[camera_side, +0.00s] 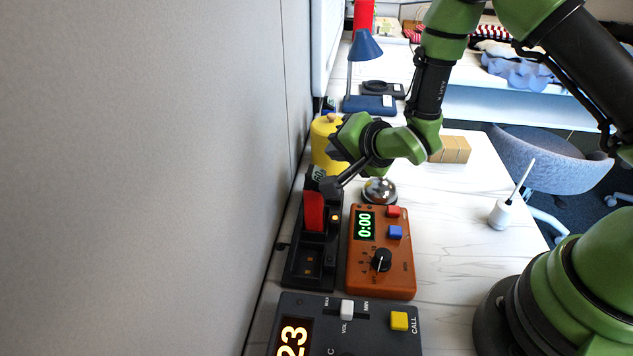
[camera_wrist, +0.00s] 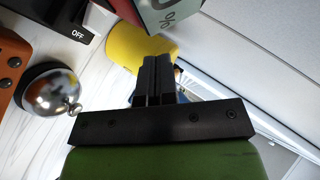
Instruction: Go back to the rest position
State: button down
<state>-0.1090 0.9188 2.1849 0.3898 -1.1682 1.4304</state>
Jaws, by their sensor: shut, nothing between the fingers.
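My gripper (camera_side: 331,187) is in the air above the far end of a black panel (camera_side: 300,268) with a red lever or switch (camera_side: 314,211) and a small lit orange light. In the wrist view my gripper (camera_wrist: 152,62) has its two fingers together with nothing between them. The fingers point toward a yellow cylinder (camera_wrist: 127,45), which also stands behind the gripper in the side view (camera_side: 321,158). I cannot tell whether the fingertips touch the box with a small display beside the panel.
A silver bell (camera_side: 380,190) and an orange timer (camera_side: 382,283) reading 0:00 stand close by. A dark box (camera_side: 378,340) with a yellow call button is in front. A blue lamp (camera_side: 369,103) and wooden blocks (camera_side: 455,150) are farther back. The wall (camera_side: 140,180) is close at left.

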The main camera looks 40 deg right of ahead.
jog(key=shift+r, duration=0.1)
jog(key=s+d+r+n+g, duration=0.15)
jog(key=s+r, duration=0.25)
jog(key=r, duration=0.4)
jog(key=s+r+n+g, duration=0.15)
jog(key=s+r, duration=0.25)
jog(key=r, duration=0.4)
jog(key=s+r+n, duration=0.2)
jog(key=s, duration=0.6)
jog(key=s+r+n+g+y, duration=0.1)
jog(key=s+r+n, duration=0.1)
jog(key=s, duration=0.7)
jog(key=shift+a+r+n+g+y, duration=0.3)
jog(key=shift+a+r+n, duration=0.15)
jog(key=shift+n, duration=0.25)
